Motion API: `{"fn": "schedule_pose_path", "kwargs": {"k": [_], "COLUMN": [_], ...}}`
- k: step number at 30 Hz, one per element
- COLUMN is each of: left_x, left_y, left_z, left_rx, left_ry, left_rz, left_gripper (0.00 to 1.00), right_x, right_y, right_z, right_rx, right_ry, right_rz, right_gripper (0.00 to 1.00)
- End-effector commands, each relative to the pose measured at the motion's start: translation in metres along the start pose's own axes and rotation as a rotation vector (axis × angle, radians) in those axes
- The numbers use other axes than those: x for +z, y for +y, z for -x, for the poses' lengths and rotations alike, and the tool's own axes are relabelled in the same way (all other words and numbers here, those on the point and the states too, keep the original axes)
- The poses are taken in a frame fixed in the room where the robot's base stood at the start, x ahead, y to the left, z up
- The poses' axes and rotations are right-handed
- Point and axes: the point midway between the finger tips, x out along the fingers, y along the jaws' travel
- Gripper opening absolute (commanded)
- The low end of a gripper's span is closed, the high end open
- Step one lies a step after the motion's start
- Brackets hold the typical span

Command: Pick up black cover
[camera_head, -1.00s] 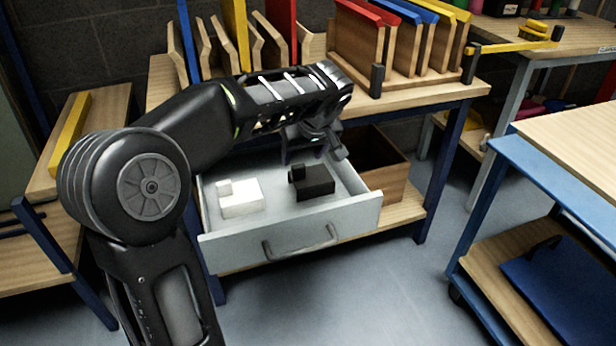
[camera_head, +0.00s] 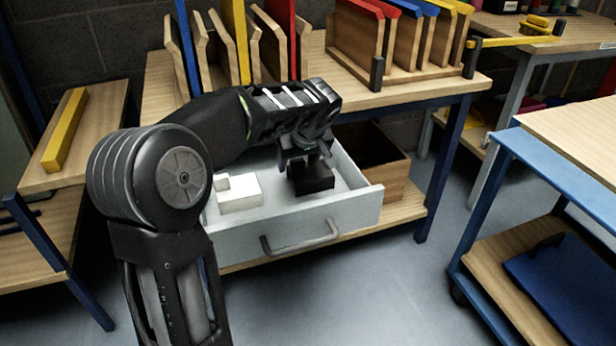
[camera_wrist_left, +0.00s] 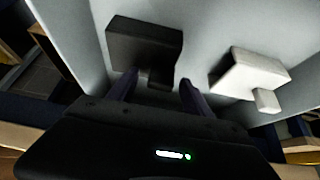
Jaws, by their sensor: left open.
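The black cover (camera_head: 314,180) is a dark block with a raised knob, lying in the open drawer (camera_head: 348,208). In the left wrist view the black cover (camera_wrist_left: 146,42) lies just ahead of the fingertips. My left gripper (camera_head: 307,165) points down right over the cover in the head view and hides its knob. In the left wrist view my left gripper (camera_wrist_left: 157,82) is open, its two fingers on either side of the knob. I cannot tell whether they touch it. My right gripper is not in view.
A white block (camera_head: 238,193) with a small knob lies left of the cover in the drawer; it also shows in the left wrist view (camera_wrist_left: 248,74). The drawer's front handle (camera_head: 300,238) faces me. Panels in wooden racks (camera_head: 350,45) stand on the bench above.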

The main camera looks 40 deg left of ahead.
Motion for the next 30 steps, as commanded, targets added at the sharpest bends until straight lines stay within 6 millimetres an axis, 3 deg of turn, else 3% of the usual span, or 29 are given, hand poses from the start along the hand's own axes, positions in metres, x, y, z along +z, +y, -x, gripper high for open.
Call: {"fn": "schedule_pose_path", "kwargs": {"k": [18,30], "left_x": [-0.0002,-0.0002], "left_y": [-0.0001,0.0000], "left_z": [-0.0005,-0.0005], "left_rx": [0.000,0.000], "left_ry": [0.000,0.000], "left_rz": [0.000,0.000], "left_gripper": [0.57,0.25], "right_x": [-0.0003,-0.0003], "right_y": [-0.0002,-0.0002], "right_z": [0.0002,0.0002], "right_rx": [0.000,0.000], "right_ry": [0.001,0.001], "right_rz": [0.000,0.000], "right_gripper": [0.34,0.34]}}
